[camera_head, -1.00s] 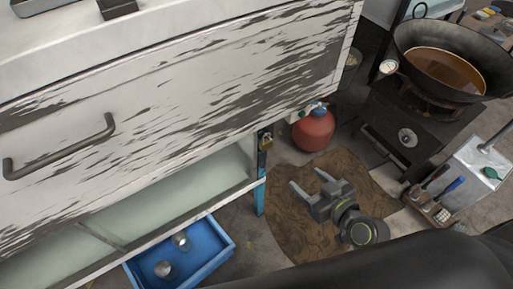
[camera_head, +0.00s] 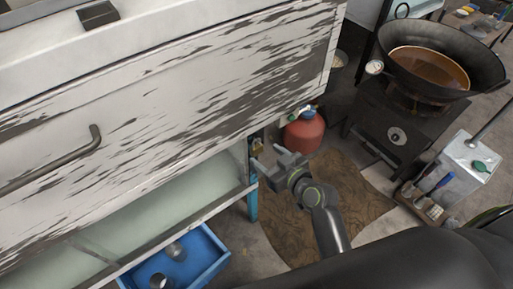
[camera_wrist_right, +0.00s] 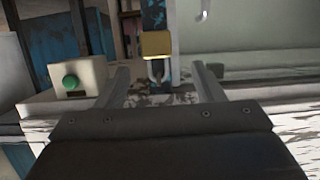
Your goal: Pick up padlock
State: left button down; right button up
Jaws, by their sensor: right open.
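The padlock (camera_head: 257,147) is small and brass-coloured. It hangs near the blue post at the right end of the white, paint-worn cabinet. In the right wrist view the padlock (camera_wrist_right: 156,44) shows a yellow body with its grey shackle below, upside down in that picture. My right gripper (camera_head: 266,159) is open and empty, just to the right of and slightly below the padlock. In the wrist view the padlock appears between the two fingers (camera_wrist_right: 160,76), beyond their tips and apart from them. My left gripper is out of view.
The cabinet front (camera_head: 160,100) and its blue post (camera_head: 252,195) are close to the gripper. A red gas cylinder (camera_head: 305,133) stands just behind it. A blue tray (camera_head: 205,272) with metal cups lies below. A wok (camera_head: 395,68) on a stove stands at right.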

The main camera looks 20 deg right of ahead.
aim_at(259, 148)
jog(key=shift+d+f+x, duration=0.1)
jog(key=shift+f+x, duration=0.05)
jog(key=shift+x, duration=1.15)
jog(key=shift+d+f+x, duration=0.1)
jog(key=shift+x, duration=1.2)
jog(key=shift+c, duration=0.3)
jog(key=c, duration=1.1)
jog(key=shift+o, duration=0.2)
jog(key=shift+r, duration=0.15)
